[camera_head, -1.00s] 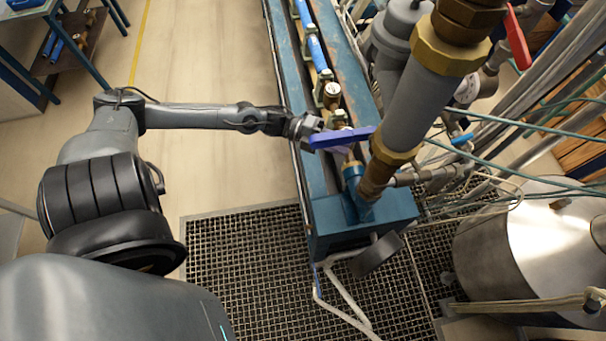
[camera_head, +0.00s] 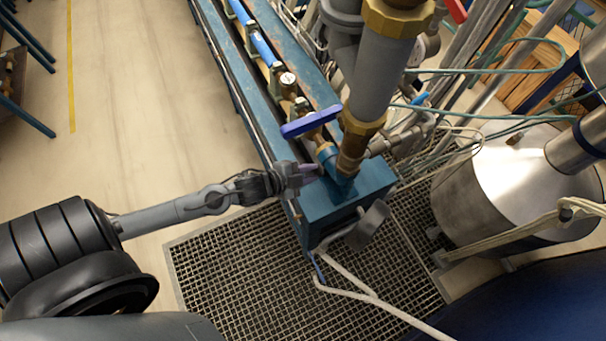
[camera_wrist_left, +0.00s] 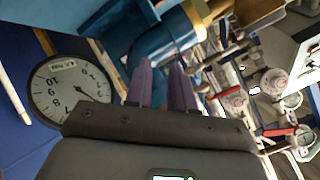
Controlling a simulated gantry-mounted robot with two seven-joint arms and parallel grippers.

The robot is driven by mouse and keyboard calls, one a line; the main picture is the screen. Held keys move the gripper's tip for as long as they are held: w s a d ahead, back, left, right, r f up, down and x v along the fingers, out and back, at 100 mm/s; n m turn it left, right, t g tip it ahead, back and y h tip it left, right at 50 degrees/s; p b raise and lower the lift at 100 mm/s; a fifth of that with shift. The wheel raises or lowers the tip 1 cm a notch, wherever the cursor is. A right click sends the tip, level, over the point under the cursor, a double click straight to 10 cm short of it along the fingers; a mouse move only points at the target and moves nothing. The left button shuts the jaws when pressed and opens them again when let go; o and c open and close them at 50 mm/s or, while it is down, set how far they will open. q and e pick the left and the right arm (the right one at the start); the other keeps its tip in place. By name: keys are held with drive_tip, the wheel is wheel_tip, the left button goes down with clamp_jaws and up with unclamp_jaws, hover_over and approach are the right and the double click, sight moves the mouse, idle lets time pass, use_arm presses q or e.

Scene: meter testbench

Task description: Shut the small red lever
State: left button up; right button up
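My left gripper (camera_head: 312,171) is beside the blue end of the bench, just below the blue pipe fitting. In the left wrist view its two purple fingers (camera_wrist_left: 161,72) stand apart with nothing between them. Several small valves with red handles show at the right of that view, one red lever (camera_wrist_left: 228,93) being nearest the fingers, but apart from them. In the head view a red lever (camera_head: 456,10) is partly cut off at the top edge. I cannot tell which is the small red lever. My right gripper is not in view.
A round dial gauge (camera_wrist_left: 72,92) is left of the fingers in the wrist view. A steel tank (camera_head: 505,190) stands right. The floor grating (camera_head: 240,265) is open below.

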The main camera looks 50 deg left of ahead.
use_arm(q)
drive_tip(key=shift+s+d+n+g+y+p, duration=0.1)
drive_tip(key=shift+s+d+n+g+y, duration=0.15)
drive_tip(key=shift+s+n, duration=0.25)
drive_tip(key=shift+s+d+n+g+y+p, duration=0.1)
drive_tip(key=shift+s+n+g+y, duration=0.25)
drive_tip(key=shift+s+n, duration=0.15)
drive_tip(key=shift+s+d+n+g+y+p, duration=0.1)
drive_tip(key=shift+s+d+n+g+y, duration=0.15)
drive_tip(key=shift+s+n, duration=0.2)
drive_tip(key=shift+c, duration=0.3)
